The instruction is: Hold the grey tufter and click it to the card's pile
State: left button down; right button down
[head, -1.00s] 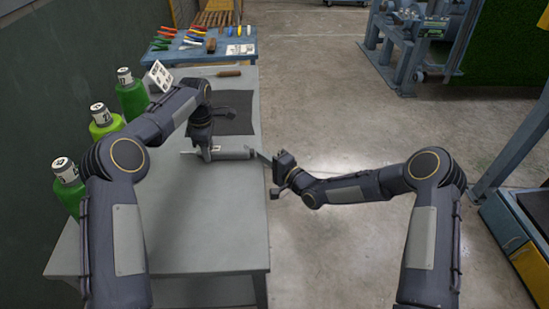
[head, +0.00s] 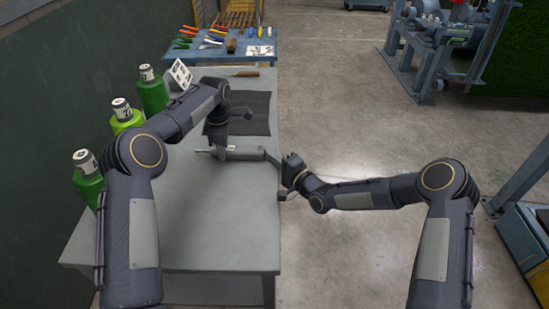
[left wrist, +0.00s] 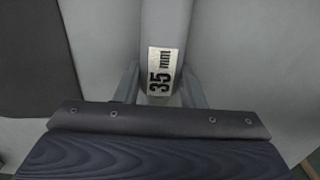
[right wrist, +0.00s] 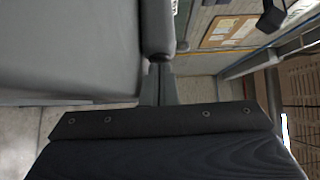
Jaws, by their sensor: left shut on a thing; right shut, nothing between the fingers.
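The grey tufter (head: 243,154) is a grey cylinder lying crosswise over the table, its right end near the table's right edge. My left gripper (head: 216,150) is shut around it. My right gripper (head: 270,157) is shut and empty at the tufter's right end. In the right wrist view the tufter's rounded end (right wrist: 157,25) is just ahead of the closed fingers; I cannot tell whether they touch. A white card (head: 181,73) stands at the back left, its print too small to read.
A dark mat (head: 252,104) lies behind the tufter on the grey table (head: 215,225). Several green bottles (head: 88,180) line the left edge by the wall. A wooden-handled tool (head: 246,73) lies at the back. A blue bench (head: 205,55) holds tools beyond. The table's front is clear.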

pick_arm(q)
jog(key=shift+d, duration=0.35)
jog(key=shift+a, duration=0.2)
pick_arm(e)
jog(key=w+d+v, duration=0.2)
jog(key=v, duration=1)
jog(key=shift+s+d, duration=0.2)
jog(key=shift+s, duration=0.05)
pick_arm(q)
jog(key=c, duration=0.8)
grip_release()
jog(key=shift+c, duration=0.2)
jog(key=shift+r, duration=0.1)
